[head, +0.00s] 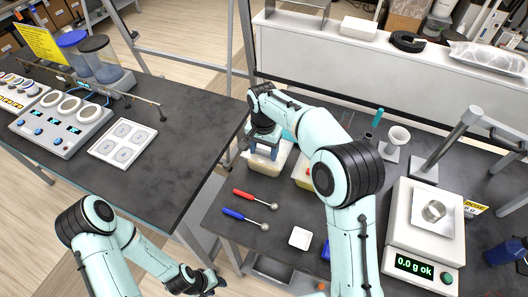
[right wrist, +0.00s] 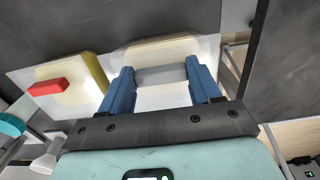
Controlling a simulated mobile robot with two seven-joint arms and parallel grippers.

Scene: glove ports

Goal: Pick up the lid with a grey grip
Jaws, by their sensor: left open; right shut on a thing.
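The lid's grey grip (right wrist: 160,76) lies between the two blue fingers of my right gripper (right wrist: 160,70) in the right wrist view. The pale lid (right wrist: 165,98) shows around and below it; whether it is lifted off its tub I cannot tell. In the head view my right gripper (head: 265,147) is over a pale tub (head: 264,168) on the right bench, and the arm hides part of it. My left gripper (head: 207,284) is open and empty, low in the head view near the bench edge.
A second tub with a red grip (right wrist: 47,87) stands beside it. A red-handled scoop (head: 256,196), a blue-handled scoop (head: 247,219) and a small white dish (head: 300,238) lie in front. A scale (head: 425,262) and funnel (head: 397,137) stand to the right.

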